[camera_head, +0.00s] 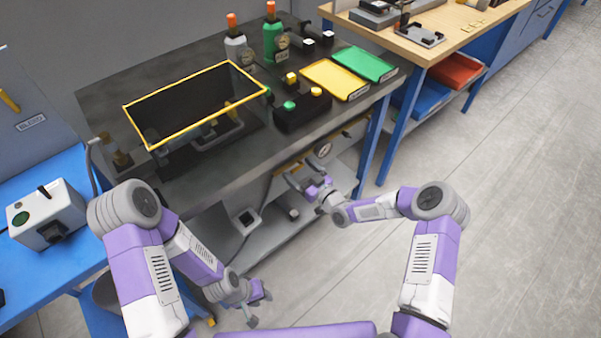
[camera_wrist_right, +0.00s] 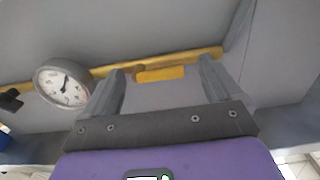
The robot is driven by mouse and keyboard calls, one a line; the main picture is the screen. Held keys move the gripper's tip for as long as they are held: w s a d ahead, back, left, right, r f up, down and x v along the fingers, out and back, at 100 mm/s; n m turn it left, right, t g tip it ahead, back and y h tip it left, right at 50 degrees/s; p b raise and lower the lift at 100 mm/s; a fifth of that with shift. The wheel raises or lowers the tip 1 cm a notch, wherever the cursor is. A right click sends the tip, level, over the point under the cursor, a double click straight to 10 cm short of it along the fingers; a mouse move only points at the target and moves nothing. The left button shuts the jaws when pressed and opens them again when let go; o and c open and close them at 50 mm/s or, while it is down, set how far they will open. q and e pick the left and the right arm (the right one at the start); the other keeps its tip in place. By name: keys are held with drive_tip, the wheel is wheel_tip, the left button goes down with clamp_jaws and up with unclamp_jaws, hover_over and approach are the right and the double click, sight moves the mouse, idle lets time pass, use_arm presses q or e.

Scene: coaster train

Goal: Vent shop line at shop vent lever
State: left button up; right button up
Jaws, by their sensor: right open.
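A yellow pipe (camera_wrist_right: 208,55) runs under the bench top, with a round white-faced gauge (camera_wrist_right: 62,84) at its left in the right wrist view. A short bright yellow piece (camera_wrist_right: 161,74), which looks like the vent lever, sits along the pipe. My right gripper (camera_wrist_right: 160,85) is open, and this piece shows between its fingertips; I cannot tell whether they touch it. In the head view my right gripper (camera_head: 304,174) is under the bench front, beside the gauge (camera_head: 322,149). My left gripper (camera_head: 259,309) is low, away from the pipe, and looks open and empty.
The dark bench (camera_head: 185,187) carries a yellow-rimmed bin (camera_head: 197,105), a black button box (camera_head: 302,112), yellow (camera_head: 335,79) and green (camera_head: 364,64) trays, and two bottles. A lower shelf (camera_head: 275,238) lies beneath. The floor (camera_head: 500,190) at right is clear.

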drive_tip(key=c, duration=1)
drive_tip(key=shift+f+n, duration=0.1)
drive_tip(key=shift+n, duration=0.3)
drive_tip(key=shift+w+d+f+n, duration=0.25)
drive_tip(key=shift+d+f+n, duration=0.15)
drive_tip(key=shift+n, duration=2.45)
drive_tip(key=shift+w+d+f+n, duration=0.2)
drive_tip(key=shift+d+f+n, duration=0.15)
drive_tip(key=shift+n, duration=2.55)
drive_tip(key=shift+w+d+f+n, duration=0.3)
drive_tip(key=shift+f+n, duration=0.15)
drive_tip(key=shift+n, duration=2.4)
